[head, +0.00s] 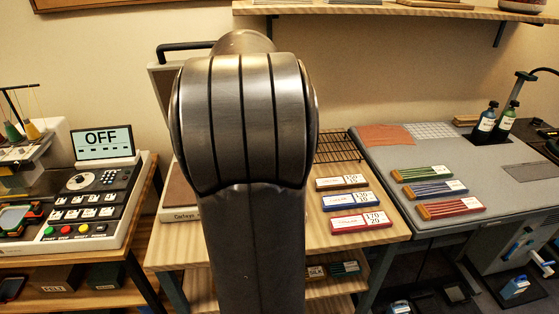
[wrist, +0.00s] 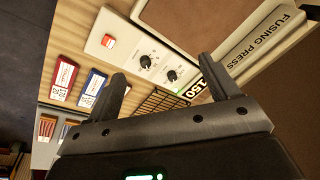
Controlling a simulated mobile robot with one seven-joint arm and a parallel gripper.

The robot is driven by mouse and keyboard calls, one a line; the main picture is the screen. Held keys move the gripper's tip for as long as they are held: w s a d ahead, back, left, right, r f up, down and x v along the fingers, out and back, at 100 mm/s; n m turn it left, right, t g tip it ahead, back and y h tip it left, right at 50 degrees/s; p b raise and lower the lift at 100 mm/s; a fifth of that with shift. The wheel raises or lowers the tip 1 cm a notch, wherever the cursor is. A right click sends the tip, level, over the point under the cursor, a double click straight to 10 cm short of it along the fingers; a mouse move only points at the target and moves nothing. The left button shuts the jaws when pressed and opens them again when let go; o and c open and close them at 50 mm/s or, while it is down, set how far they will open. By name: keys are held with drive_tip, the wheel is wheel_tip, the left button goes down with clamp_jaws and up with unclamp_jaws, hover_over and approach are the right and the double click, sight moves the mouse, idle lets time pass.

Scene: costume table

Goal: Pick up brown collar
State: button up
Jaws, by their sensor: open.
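No piece in view is clearly marked as a collar. A flat brown piece with a white label (head: 342,182) lies on the wooden table in the head view, at the back of a row with a blue one (head: 350,201) and a red one (head: 361,221). In the wrist view the red (wrist: 63,78) and blue (wrist: 92,87) pieces show left of my fingers. The brown one is not clearly visible there. My gripper (wrist: 162,66) is open and empty, above the fusing press (wrist: 258,42) and its control panel. My arm hides it in the head view.
A black wire rack (head: 338,147) stands behind the labelled pieces. The grey table (head: 470,165) at right holds green, blue and red labelled blocks, plus bottles. A machine with an OFF screen (head: 100,142) stands at left. A wall shelf (head: 400,10) hangs above.

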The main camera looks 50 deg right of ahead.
drive_tip(key=s+d+f+m+g, duration=0.1)
drive_tip(key=s+d+f+m, duration=0.15)
drive_tip(key=d, duration=0.45)
drive_tip(key=s+d+f+m, duration=0.2)
drive_tip(key=s+d+f, duration=0.1)
drive_tip(key=d, duration=0.4)
drive_tip(key=m+g+y, duration=0.1)
drive_tip(key=m, duration=0.5)
hover_over(341, 180)
wheel_tip(341, 180, down, 8)
drive_tip(key=f, duration=0.4)
drive_tip(key=shift+s+f, duration=0.25)
drive_tip(key=shift+f, duration=0.15)
drive_tip(key=shift+w+a+f, duration=0.1)
drive_tip(key=shift+w+f, duration=0.05)
drive_tip(key=shift+f, duration=1.4)
drive_tip(key=shift+w+a+f, duration=0.1)
drive_tip(key=shift+f, duration=1.45)
drive_tip(key=shift+d, duration=0.1)
drive_tip(key=c, duration=1.1)
